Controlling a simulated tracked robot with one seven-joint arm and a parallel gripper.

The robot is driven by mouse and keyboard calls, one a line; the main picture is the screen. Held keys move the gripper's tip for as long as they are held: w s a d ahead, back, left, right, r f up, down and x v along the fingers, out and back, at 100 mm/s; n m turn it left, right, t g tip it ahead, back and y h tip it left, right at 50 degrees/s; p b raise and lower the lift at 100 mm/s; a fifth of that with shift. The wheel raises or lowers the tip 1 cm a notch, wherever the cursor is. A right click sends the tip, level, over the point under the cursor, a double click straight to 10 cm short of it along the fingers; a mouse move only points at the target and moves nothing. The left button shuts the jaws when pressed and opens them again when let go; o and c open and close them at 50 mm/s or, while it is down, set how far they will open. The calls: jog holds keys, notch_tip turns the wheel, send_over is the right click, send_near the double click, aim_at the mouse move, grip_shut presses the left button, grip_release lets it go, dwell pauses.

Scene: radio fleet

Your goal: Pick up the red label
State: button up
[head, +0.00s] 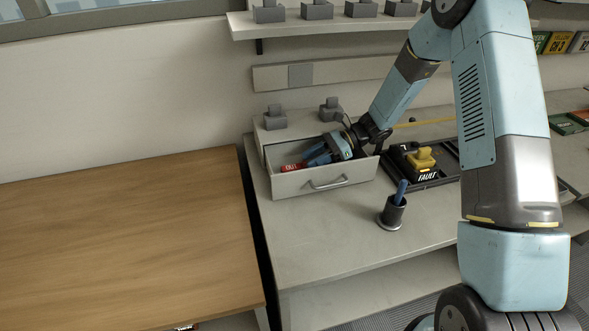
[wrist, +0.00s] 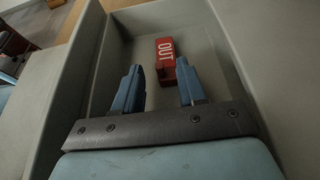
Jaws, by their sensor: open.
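The red label (head: 291,168) lies inside the open drawer (head: 345,183), towards its left end in the head view. In the wrist view the red label (wrist: 166,62) shows white "OUT" lettering and lies on the drawer floor, beyond the fingertips. My gripper (head: 308,160) reaches down into the drawer from the right. In the wrist view my gripper (wrist: 158,80) is open, with its two blue fingers apart and nothing between them. The label is ahead of the gap, nearer the right finger, whose tip overlaps its lower edge in the picture. I cannot tell whether they touch.
Drawer walls stand close on both sides of my gripper. A dark cup with a blue item (head: 393,212) stands in front of the drawer. A black tray with a yellow-topped "FAULT" device (head: 424,160) lies to the right. The wooden table (head: 120,235) at left is clear.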

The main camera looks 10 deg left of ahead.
jog(key=shift+s+a+f, duration=0.15)
jog(key=shift+a, duration=0.15)
jog(key=shift+c, duration=0.4)
grip_shut()
